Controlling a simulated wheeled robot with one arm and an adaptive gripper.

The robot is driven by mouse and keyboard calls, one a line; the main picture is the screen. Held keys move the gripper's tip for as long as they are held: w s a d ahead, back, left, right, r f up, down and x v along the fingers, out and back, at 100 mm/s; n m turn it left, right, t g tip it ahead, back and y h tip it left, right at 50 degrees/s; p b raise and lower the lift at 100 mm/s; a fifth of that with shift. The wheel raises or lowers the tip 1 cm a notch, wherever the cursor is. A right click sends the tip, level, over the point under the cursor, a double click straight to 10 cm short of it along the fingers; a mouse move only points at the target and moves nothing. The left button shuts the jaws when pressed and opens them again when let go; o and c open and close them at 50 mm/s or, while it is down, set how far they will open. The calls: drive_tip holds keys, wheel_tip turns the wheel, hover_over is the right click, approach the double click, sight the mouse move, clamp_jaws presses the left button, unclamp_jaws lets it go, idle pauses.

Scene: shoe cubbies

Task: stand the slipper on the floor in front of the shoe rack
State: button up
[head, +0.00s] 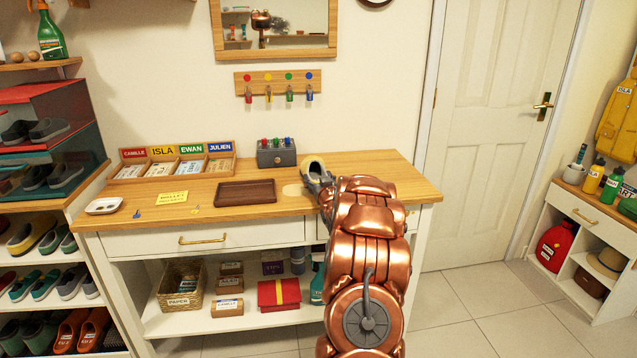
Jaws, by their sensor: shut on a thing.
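My copper arm reaches over the wooden-topped console table. My gripper (319,184) is at its far end, above the right half of the tabletop, partly hidden by the arm. The floor (480,310) shows as pale tiles at the lower right; the floor before the rack is out of view.
The table (250,210) carries a brown tray (246,192), a white dish (104,205), a yellow card (172,197), a dark box (276,153) and a name-labelled sorter (177,160). A low cabinet (580,228) stands right. Tiles before the door (490,130) are clear.

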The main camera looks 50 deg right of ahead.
drive_tip(key=shift+w+d+f, duration=0.1)
drive_tip(key=shift+w+f, duration=0.05)
drive_tip(key=shift+f, duration=0.55)
drive_tip(key=shift+f, duration=0.15)
drive_tip(key=o, duration=1.2)
drive_tip(key=v, duration=1.2)
drive_tip(key=shift+b, duration=0.4)
